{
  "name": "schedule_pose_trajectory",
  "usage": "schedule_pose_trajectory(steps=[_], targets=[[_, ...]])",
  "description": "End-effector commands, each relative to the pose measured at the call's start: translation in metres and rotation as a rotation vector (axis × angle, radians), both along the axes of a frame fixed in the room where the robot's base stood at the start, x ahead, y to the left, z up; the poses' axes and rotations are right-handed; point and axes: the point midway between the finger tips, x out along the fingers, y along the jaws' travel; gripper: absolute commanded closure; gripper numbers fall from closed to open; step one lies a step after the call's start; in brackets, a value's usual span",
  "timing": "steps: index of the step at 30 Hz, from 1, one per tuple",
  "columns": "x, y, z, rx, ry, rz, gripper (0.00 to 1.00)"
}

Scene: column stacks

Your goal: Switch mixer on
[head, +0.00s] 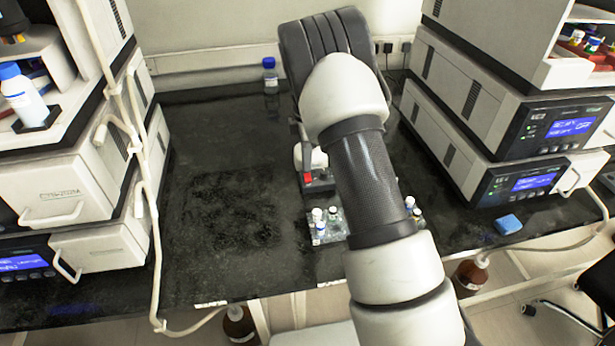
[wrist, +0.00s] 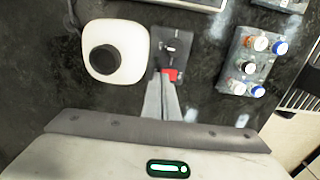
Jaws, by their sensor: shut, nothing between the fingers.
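The mixer (wrist: 128,38) is a white rounded body with a round black top, at the upper left of the wrist view. Next to it is a dark grey switch block (wrist: 172,40) with a small light lever and a red switch (wrist: 171,75). My gripper (wrist: 163,82) is shut and empty, with its fingertips at the red switch; whether they touch it I cannot tell. In the head view my arm hides much of the mixer, and the red switch (head: 307,179) shows just left of the arm.
A rack of small capped vials (head: 329,225) stands near the front of the dark bench, right of the switch block in the wrist view (wrist: 250,65). Stacked instruments flank the bench left (head: 70,190) and right (head: 500,110). The bench's left middle is clear.

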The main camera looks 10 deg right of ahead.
Motion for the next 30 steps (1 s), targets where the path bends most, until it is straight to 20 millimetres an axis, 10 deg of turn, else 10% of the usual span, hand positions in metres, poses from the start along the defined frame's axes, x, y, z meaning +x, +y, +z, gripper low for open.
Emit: schedule_pose_trajectory(steps=[30], targets=[[0.0, 0.0, -0.012, 0.0, 0.001, 0.0, 1.0]])
